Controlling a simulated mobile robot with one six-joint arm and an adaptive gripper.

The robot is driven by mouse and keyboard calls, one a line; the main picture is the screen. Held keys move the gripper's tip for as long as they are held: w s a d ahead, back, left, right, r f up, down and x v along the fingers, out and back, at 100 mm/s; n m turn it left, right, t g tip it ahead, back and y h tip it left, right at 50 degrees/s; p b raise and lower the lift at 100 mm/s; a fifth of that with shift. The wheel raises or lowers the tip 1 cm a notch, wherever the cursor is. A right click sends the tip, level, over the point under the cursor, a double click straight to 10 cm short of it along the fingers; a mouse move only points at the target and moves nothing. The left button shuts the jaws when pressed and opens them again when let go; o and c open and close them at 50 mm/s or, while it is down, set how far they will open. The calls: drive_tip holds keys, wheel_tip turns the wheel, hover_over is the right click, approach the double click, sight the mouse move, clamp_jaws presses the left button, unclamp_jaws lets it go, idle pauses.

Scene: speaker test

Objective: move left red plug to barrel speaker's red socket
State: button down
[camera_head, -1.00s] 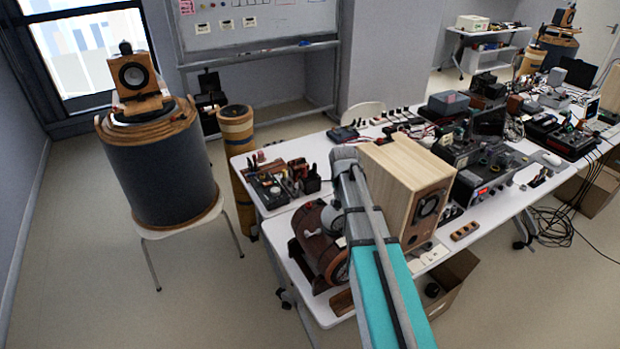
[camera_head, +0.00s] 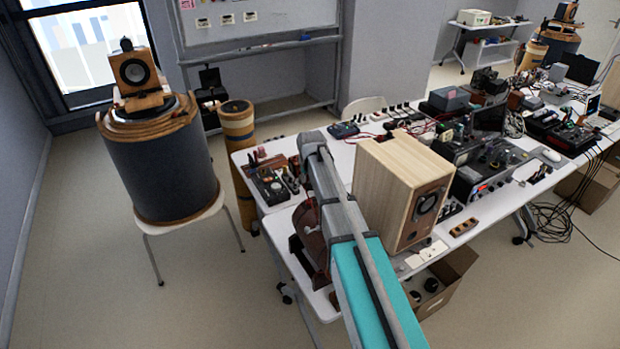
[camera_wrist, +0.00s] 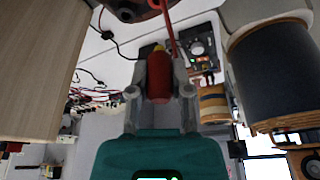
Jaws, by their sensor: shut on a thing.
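In the wrist view, my gripper (camera_wrist: 159,62) is shut on a red plug (camera_wrist: 158,78), with one finger on each side. A thin red cable runs from near the plug to the top edge. The barrel speaker (camera_head: 304,228) is dark brown and sits on the near left end of the white table, mostly hidden behind my arm in the head view. A round brown part, probably of the barrel speaker (camera_wrist: 136,8), shows at the top of the wrist view. Its red socket cannot be made out.
A pale wooden box speaker (camera_head: 385,190) stands just right of my arm and fills the left of the wrist view (camera_wrist: 36,62). A tool tray (camera_head: 268,188) lies behind the barrel speaker. A large dark drum (camera_head: 160,172) stands on a chair at left. Floor between is clear.

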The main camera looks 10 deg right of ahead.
drive_tip(key=shift+f, duration=0.2)
drive_tip(key=shift+f+b, duration=2.75)
drive_tip(key=shift+b, duration=0.1)
drive_tip(key=shift+s+f, duration=0.15)
drive_tip(key=shift+f, duration=0.05)
drive_tip(key=shift+f+b, duration=0.85)
drive_tip(key=shift+b, duration=0.2)
drive_tip(key=shift+c, duration=2.4)
unclamp_jaws()
drive_tip(key=shift+r, duration=0.1)
drive_tip(key=shift+r+p, duration=3.65)
drive_tip(key=shift+p, duration=0.1)
